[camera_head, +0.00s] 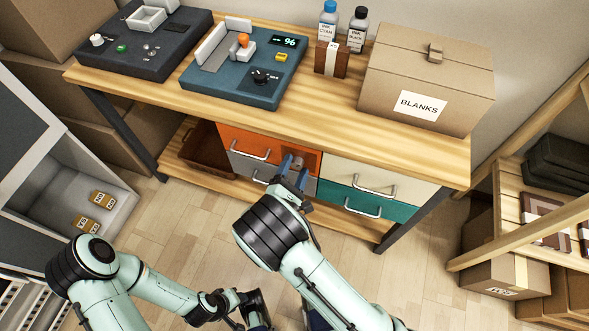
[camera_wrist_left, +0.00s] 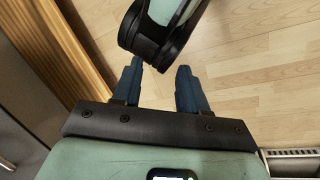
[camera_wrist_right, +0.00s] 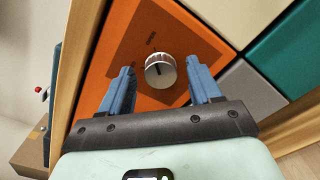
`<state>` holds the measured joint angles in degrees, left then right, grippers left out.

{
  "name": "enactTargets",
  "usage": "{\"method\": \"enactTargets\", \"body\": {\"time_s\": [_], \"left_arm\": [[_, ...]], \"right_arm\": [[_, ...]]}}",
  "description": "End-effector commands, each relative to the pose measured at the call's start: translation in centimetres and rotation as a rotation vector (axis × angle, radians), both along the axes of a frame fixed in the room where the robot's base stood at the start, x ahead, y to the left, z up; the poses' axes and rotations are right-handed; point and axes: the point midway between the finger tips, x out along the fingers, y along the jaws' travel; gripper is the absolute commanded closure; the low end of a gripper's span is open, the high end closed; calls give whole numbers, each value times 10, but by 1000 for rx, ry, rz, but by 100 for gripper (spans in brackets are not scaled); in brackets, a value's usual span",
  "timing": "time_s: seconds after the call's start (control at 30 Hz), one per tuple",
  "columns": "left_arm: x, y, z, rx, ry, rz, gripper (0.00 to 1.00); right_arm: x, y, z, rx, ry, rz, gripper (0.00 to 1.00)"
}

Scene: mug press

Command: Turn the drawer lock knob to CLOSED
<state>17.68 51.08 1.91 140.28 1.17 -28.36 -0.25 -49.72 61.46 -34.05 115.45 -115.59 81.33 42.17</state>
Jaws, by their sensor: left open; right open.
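The drawer lock knob (camera_wrist_right: 160,71) is a round silver knob on the orange drawer front (camera_wrist_right: 113,77) in the right wrist view. In the head view my right gripper (camera_head: 292,168) is in front of the orange drawer (camera_head: 240,144) and partly hides the knob. My left gripper (camera_wrist_left: 158,80) is open and empty over the floor, with my own arm link close beyond its fingertips.
The drawers hang under the wooden bench (camera_head: 330,112), with cream (camera_head: 365,172) and teal (camera_head: 350,199) fronts to the right. A BLANKS box (camera_head: 425,80) and a press machine (camera_head: 245,65) stand on top. A shelf (camera_head: 510,205) stands at the right. Floor in front is clear.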

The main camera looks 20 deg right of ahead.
Motion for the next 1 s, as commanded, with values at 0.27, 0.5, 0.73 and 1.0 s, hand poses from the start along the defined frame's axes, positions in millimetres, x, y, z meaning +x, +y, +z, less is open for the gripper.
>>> {"method": "enactTargets", "body": {"time_s": [0.27, 0.5, 0.73, 1.0], "left_arm": [[0, 0, 0, 0, -1, 0, 57], [0, 0, 1, 0, 1, 0, 57], [-8, -4, 8, -10, 21, -9, 57], [-31, -14, 29, -40, 84, -36, 57]], "right_arm": [[0, 0, 0, 0, 0, 0, 79], [0, 0, 0, -4, 3, 0, 93], [0, 0, 1, -57, 39, 0, 93], [0, 1, 2, -218, 149, 0, 93]]}}
